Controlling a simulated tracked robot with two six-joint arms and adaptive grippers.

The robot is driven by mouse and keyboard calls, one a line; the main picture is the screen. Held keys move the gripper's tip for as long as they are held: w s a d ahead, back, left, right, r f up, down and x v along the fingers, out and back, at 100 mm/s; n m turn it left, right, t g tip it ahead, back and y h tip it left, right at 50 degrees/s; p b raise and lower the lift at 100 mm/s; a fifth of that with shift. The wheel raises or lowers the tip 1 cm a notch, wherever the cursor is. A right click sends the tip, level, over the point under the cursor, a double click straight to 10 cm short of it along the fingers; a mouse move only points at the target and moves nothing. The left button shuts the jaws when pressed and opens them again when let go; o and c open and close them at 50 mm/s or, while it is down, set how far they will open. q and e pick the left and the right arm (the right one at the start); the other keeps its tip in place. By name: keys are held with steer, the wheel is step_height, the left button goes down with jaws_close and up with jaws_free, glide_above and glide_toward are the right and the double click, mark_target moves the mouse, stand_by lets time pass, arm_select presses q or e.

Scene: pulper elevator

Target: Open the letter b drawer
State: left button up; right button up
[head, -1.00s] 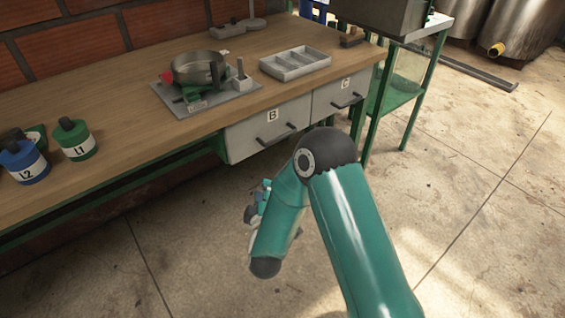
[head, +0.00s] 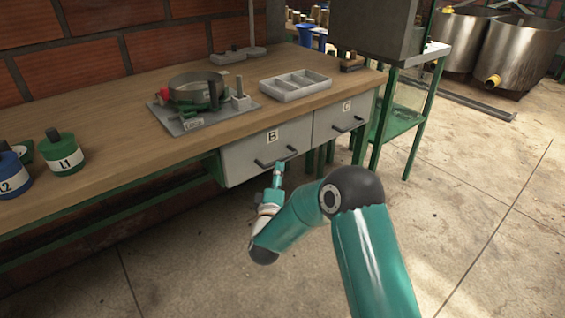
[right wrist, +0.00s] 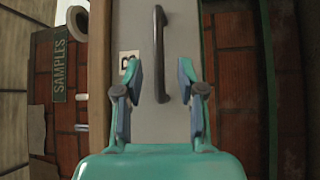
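The grey drawer B (head: 240,164), with a white label marked B (head: 271,136), is under the workbench and looks shut. Its dark bar handle (head: 262,164) runs across the front. The right wrist view shows the drawer front (right wrist: 138,25) and the handle (right wrist: 160,50) up close. My right gripper (head: 278,170) is just in front of the handle. In the right wrist view this gripper (right wrist: 158,75) is open, its fingers on either side of the handle's lower part. I cannot tell whether they touch it. My left gripper is not in view.
Drawer C (head: 330,121) is beside drawer B on the right. The bench top (head: 130,140) carries a grey divided tray (head: 296,92), a round sieve on a plate (head: 190,118) and bottle L1 (head: 66,158). A green-legged stand (head: 415,150) is at the right. The floor in front is clear.

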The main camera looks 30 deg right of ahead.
mark_target(281, 158)
steer(key=x, duration=0.6)
steer(key=shift+b, duration=0.35)
jaws_close()
